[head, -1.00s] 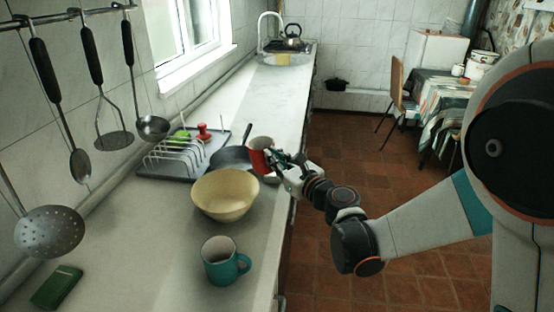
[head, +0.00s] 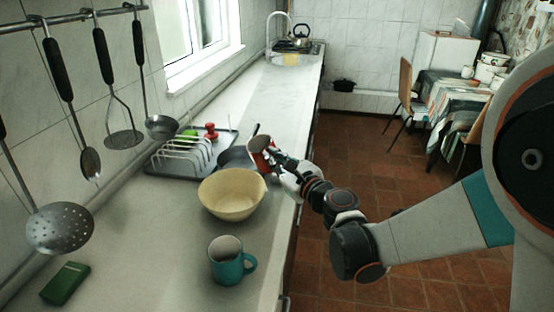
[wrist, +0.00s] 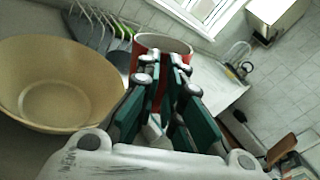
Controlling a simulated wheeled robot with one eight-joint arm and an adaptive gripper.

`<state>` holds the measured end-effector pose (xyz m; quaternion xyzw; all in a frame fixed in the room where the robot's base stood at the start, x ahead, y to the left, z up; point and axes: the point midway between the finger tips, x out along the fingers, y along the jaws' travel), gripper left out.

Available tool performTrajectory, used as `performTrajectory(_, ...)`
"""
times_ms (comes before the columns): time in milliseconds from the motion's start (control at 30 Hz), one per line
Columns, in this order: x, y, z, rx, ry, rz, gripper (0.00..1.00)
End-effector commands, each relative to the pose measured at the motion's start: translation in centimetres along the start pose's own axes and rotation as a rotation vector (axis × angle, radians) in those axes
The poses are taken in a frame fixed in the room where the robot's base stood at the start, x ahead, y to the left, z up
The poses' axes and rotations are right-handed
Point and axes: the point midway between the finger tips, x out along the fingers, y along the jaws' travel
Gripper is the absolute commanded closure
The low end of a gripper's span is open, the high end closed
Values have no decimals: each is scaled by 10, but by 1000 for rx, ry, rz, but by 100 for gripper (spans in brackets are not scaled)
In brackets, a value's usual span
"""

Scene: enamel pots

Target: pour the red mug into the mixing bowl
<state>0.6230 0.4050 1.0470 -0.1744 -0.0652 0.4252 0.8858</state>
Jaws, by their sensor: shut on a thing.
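The red mug (head: 257,158) is in my gripper (head: 272,158), held just beyond the right rim of the mixing bowl. In the wrist view the red mug (wrist: 147,46) shows between and behind the fingers, its pale rim upward. My gripper (wrist: 167,75) is shut on it. The mug looks slightly tilted; its contents cannot be made out. The cream mixing bowl (head: 230,207) stands upright on the counter, and in the wrist view the bowl (wrist: 55,105) is left of the fingers and looks empty.
A teal mug (head: 228,267) stands on the counter in front of the bowl. A dark pan (head: 236,155) and a dish rack (head: 183,155) are behind it. A green box (head: 65,283) lies at the left. Utensils hang on the wall. The far counter is mostly clear.

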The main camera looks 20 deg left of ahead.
Motion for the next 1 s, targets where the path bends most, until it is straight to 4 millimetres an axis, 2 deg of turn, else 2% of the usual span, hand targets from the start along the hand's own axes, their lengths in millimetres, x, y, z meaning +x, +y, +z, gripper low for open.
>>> performTrajectory(400, 0, 8, 8, -104, 2, -2, 100)
performTrajectory(1000, 1, 24, 6, -240, 5, -6, 100)
